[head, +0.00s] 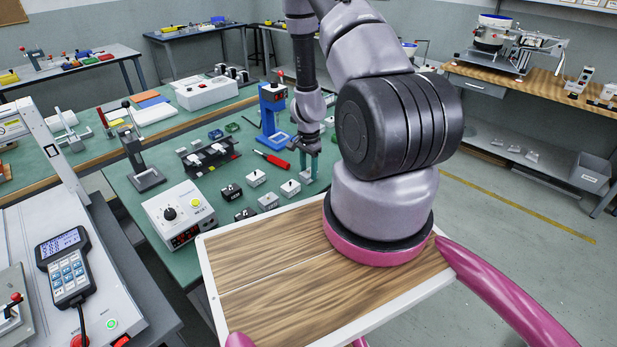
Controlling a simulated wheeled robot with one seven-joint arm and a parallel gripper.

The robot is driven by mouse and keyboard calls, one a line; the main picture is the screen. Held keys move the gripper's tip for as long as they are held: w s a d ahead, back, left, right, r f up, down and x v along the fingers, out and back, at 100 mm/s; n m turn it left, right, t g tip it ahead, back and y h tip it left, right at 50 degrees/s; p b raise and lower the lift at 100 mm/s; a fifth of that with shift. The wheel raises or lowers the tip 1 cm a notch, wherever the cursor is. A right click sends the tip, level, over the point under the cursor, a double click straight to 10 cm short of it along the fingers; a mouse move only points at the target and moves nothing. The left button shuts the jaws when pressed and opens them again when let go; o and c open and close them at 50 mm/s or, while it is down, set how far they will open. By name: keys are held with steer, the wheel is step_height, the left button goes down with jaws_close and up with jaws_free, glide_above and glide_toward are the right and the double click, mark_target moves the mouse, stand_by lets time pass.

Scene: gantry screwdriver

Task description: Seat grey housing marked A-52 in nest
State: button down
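Several small block housings stand on the green table in front of my gripper. Light ones are a back housing (256,178), a right housing (290,188) and a front housing (268,201). Dark ones are a left housing (232,192) and a front dark housing (245,213). Their markings are too small to read, so I cannot tell which is A-52. My gripper (308,168) points down over the table, just right of and behind the right light housing. Its fingers are too small to show whether they are open or hold anything. I cannot make out the nest for certain.
A black rack (208,157) and a control box (180,214) stand farther left. A white gantry frame (52,150) and handheld pendant (64,266) are at far left. Floor is clear at right.

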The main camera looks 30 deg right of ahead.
mark_target(308, 172)
steer(key=shift+r, duration=3.5)
